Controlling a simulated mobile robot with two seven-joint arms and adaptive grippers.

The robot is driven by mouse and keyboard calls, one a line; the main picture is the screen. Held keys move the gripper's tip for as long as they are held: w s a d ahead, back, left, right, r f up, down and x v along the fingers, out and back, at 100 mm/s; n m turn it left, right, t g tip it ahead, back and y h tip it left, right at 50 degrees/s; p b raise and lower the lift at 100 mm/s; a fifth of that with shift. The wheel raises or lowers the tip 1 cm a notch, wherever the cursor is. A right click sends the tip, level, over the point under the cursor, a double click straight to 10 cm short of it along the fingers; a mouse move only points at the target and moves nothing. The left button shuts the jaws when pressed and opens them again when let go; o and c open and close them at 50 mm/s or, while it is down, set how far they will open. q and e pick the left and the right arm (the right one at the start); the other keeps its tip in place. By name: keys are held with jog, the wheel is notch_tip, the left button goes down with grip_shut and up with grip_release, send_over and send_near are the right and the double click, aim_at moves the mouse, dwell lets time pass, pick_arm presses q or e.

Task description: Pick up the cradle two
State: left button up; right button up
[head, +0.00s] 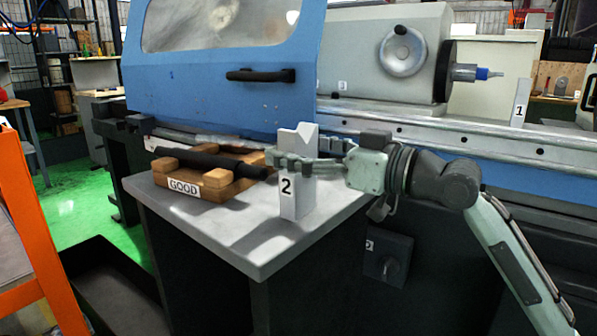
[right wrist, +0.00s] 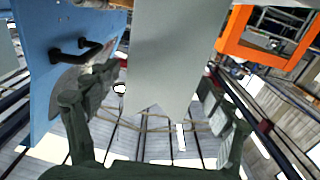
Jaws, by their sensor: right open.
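Cradle two (head: 297,205) is a tall, light-grey block with a V notch on top and a black "2" on its front. It stands upright on the grey side table (head: 235,240) in the head view. My right gripper (head: 290,162) reaches in from the right at the cradle's upper part. In the right wrist view, the cradle (right wrist: 168,55) stands between the two spread fingers of my right gripper (right wrist: 155,95), with visible gaps on both sides. The gripper is open. My left gripper is not in view.
A wooden rack (head: 215,183) labelled "GOOD", holding a dark shaft (head: 207,160), lies left of the cradle. The grinder's blue door (head: 215,90) stands behind. Cradle one (head: 520,103) is at the far right. The table's front left is clear.

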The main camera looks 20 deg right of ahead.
grip_shut()
jog(key=shift+r, duration=0.1)
dwell(0.5)
jog(key=shift+r, duration=0.15)
